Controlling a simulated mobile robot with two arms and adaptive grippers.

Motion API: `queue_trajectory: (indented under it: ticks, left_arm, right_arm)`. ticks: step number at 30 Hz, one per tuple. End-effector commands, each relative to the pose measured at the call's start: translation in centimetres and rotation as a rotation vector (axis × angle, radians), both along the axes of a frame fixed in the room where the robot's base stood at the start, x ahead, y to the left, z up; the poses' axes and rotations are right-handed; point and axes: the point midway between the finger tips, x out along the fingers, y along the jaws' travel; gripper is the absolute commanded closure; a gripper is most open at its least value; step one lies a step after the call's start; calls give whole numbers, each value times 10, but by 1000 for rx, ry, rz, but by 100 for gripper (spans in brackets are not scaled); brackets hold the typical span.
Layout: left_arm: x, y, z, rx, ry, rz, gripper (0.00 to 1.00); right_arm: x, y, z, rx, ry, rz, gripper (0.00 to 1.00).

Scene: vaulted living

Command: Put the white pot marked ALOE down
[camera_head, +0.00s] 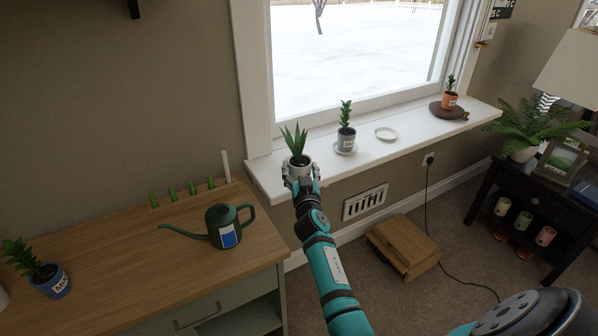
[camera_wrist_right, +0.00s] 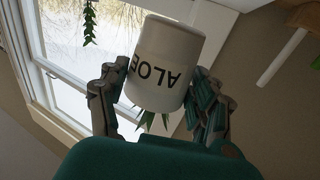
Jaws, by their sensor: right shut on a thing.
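The white pot marked ALOE (camera_head: 299,168) holds a spiky green plant. In the head view it is at the left end of the white windowsill (camera_head: 375,150), near its front edge. My right gripper (camera_head: 301,182) is shut on it from the front. In the right wrist view the pot (camera_wrist_right: 166,62) sits between the two fingers of the gripper (camera_wrist_right: 160,95), its lettering upside down in the picture. I cannot tell whether the pot's base touches the sill. My left gripper is not in view.
On the sill stand a grey pot (camera_head: 346,138) on a white saucer, an empty white saucer (camera_head: 386,134), and a terracotta pot (camera_head: 449,100) on a dark round board. A green watering can (camera_head: 224,228) and a blue pot (camera_head: 52,281) stand on the wooden cabinet (camera_head: 140,255).

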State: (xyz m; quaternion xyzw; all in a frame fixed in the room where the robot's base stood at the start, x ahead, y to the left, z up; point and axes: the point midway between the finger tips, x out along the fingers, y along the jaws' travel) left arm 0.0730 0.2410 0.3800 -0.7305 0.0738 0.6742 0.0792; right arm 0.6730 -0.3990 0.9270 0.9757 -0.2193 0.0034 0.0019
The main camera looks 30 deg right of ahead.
Motion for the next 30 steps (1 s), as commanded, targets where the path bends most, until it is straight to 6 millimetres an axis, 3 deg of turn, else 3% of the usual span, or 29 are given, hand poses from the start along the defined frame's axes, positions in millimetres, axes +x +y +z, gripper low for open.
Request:
queue_trajectory:
  ticks: [5, 9, 14, 17, 23, 30]
  left_arm:
    - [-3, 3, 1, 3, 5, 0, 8]
    - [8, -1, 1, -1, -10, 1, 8]
    - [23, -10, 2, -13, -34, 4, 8]
    - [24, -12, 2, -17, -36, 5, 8]
    - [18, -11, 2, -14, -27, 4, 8]
    - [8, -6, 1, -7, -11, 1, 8]
  right_arm:
    - [1, -1, 3, 0, -3, 1, 83]
    - [-2, 0, 2, -1, -3, 4, 83]
    - [-25, 15, -7, -3, 3, 35, 83]
    - [-56, 37, -14, -3, 4, 81, 83]
    - [-136, 101, -18, 1, 3, 212, 83]
    - [-232, 172, 4, 3, 3, 357, 83]
